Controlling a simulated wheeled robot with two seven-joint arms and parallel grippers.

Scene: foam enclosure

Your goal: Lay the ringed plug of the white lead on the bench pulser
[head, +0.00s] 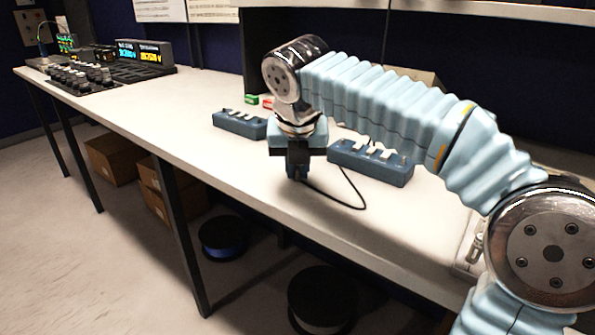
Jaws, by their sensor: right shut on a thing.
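My right gripper (297,172) points down over the front part of the bench (200,105). It is shut on the end of a thin lead (352,190), and its fingers hide the plug and any ring on it. At the far left end stands a unit with cyan and yellow displays (140,54). I cannot tell whether it is the bench pulser. My left gripper is not in view.
Two blue blocks holding pale pieces, the left block (238,125) and the right block (370,163), flank my right gripper. A panel of dark knobs (82,78) lies at the far left. Small green (252,99) and red (267,103) boxes sit behind. The bench's left middle is clear.

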